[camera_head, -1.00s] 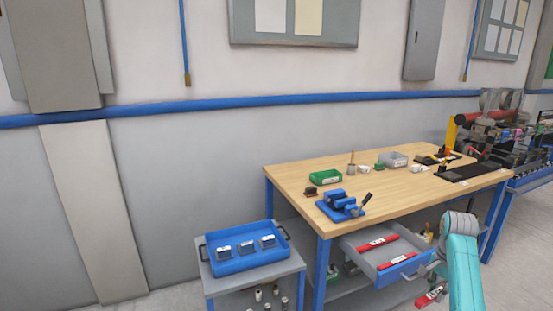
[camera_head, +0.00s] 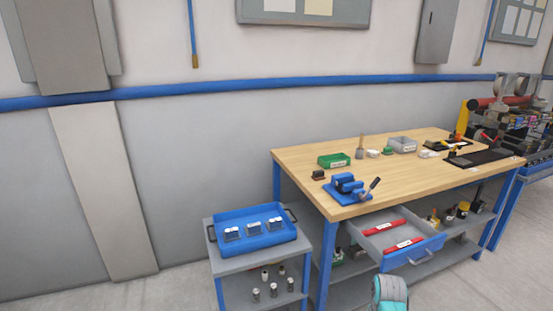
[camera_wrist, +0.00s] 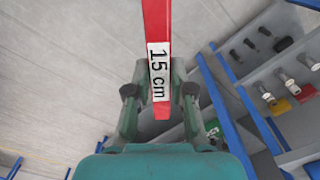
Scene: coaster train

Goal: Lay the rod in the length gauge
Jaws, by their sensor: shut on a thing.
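My gripper (camera_wrist: 159,92) is shut on a red rod (camera_wrist: 157,25) with a white label reading "15 cm". The rod runs from the top edge of the wrist view down between the two fingers, its lower end showing just past them. In the head view only a teal part of my arm shows at the bottom edge; the gripper and held rod are out of that picture. Two other red labelled rods (camera_head: 383,227) lie in the open grey drawer (camera_head: 372,243) under the workbench. I cannot make out the length gauge for certain.
The wooden workbench (camera_head: 400,183) bears a blue fixture (camera_head: 347,188), a green bin (camera_head: 333,161), a grey bin (camera_head: 402,145) and a black plate (camera_head: 480,158). A cart with a blue tray (camera_head: 258,243) stands to its left. The drawer juts out in front.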

